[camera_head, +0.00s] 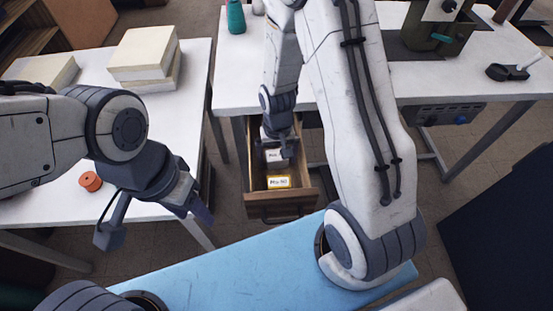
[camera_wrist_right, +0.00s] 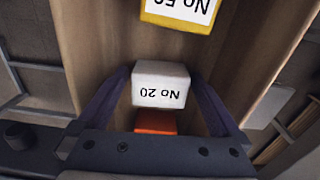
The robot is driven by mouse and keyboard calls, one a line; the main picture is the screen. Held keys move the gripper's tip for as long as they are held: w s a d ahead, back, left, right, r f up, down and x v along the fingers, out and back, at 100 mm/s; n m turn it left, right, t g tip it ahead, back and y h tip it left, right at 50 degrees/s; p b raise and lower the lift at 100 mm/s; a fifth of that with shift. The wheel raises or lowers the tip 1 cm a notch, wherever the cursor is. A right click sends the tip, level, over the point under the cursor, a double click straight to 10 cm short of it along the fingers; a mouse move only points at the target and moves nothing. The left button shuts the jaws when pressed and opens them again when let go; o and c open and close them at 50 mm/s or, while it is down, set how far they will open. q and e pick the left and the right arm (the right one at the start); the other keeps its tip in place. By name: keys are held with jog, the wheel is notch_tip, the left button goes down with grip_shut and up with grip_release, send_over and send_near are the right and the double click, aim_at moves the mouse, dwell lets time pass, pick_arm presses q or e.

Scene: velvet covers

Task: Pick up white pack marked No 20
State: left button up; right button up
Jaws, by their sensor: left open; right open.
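The white pack marked No 20 (camera_wrist_right: 160,86) lies in the open wooden drawer. In the right wrist view its label is upside down and it sits between the two fingers of my right gripper (camera_wrist_right: 160,78), which is open around it. In the head view the white pack (camera_head: 273,156) is partly hidden by my right gripper (camera_head: 281,148), which reaches down into the drawer (camera_head: 258,205). My left gripper (camera_head: 153,222) is open and empty, in front of the left table.
A yellow-edged pack (camera_head: 279,182), its label reading No 50 in the right wrist view (camera_wrist_right: 182,12), lies nearer the drawer front. An orange-red item (camera_wrist_right: 155,122) lies beyond the white pack. The drawer walls stand close on both sides. An orange spool (camera_head: 90,181) is on the left table.

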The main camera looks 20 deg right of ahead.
jog(key=c, duration=1.2)
jog(key=shift+r, duration=0.1)
jog(key=shift+c, duration=0.2)
